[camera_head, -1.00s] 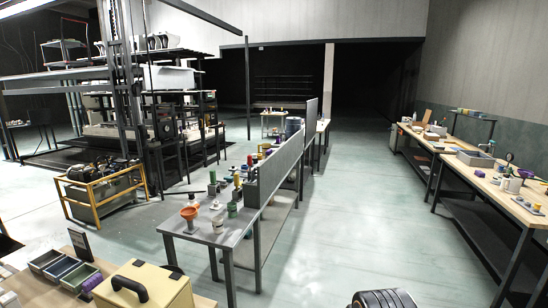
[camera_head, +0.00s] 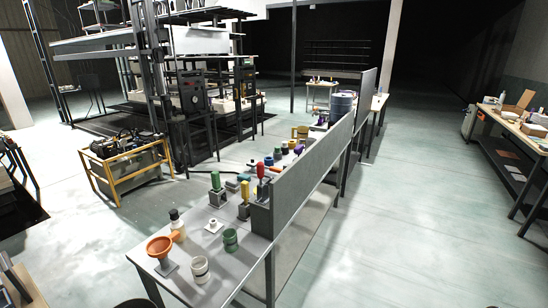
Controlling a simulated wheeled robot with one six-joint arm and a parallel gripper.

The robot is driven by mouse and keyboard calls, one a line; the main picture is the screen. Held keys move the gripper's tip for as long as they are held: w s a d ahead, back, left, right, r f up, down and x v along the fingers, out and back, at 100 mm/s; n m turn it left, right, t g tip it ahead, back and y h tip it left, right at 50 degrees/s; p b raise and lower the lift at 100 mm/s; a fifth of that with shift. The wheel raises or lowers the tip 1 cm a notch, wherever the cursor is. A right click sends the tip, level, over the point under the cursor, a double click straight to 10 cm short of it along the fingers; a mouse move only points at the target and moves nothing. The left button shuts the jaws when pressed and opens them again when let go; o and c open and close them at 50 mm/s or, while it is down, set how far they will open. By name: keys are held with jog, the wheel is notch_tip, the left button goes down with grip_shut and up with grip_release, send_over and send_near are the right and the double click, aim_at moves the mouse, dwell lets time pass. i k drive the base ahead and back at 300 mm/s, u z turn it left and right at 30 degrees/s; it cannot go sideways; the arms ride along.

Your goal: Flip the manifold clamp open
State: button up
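A long grey workbench (camera_head: 190,280) runs away from me through the middle of the view. Upright coloured handles stand on it: a green one (camera_head: 215,181), a yellow one (camera_head: 243,190) and a red one (camera_head: 260,171). They look like clamp handles, but I cannot tell which, if any, is the manifold clamp. My gripper is not in view.
An orange funnel (camera_head: 160,246), a white cup (camera_head: 200,268), a green cup (camera_head: 230,239) and a bottle (camera_head: 177,224) stand on the bench's near end. A grey panel (camera_head: 315,152) edges its right side. A yellow-framed cart (camera_head: 125,165) stands left. The right-hand floor is clear.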

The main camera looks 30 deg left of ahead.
aim_at(259, 166)
jog(key=u, duration=0.35)
jog(key=i, duration=0.95)
jog(key=u, duration=1.45)
jog(key=i, duration=0.75)
jog(key=u, duration=0.75)
